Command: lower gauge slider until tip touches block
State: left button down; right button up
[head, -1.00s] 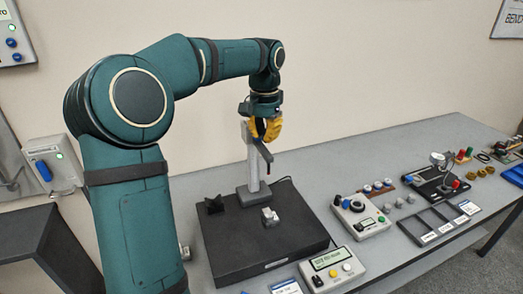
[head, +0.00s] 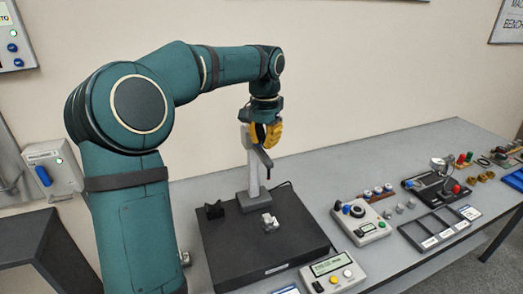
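The height gauge has an upright grey post (head: 252,170) on a dark foot at the back of a black plate (head: 225,262). Its dark slider arm (head: 265,160) slopes down from the post, its tip in the air above and behind the small grey block (head: 270,222). A clear gap shows between tip and block. My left gripper (head: 266,134) is at the post's upper part, its yellow fingers closed around the dark slider, most of which they hide. My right gripper is out of view.
A readout box (head: 333,273) with buttons stands at the plate's front right. Right of it are a control box (head: 361,220), a dark sorting tray (head: 437,228) and several small parts. A dark V-shaped piece (head: 214,210) sits on the plate left of the post.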

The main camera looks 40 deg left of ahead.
pick_arm(q)
jog(key=shift+f, duration=0.1)
dwell(0.3)
notch_tip(320, 180, down, 16)
jog(key=b, duration=0.9)
dwell(2.5)
jog(key=shift+f+b, duration=0.4)
jog(key=shift+f, duration=0.25)
dwell(0.9)
notch_tip(320, 180, up, 7)
jog(key=p, duration=0.6)
jog(key=shift+p, duration=0.3)
dwell(0.4)
dwell(0.3)
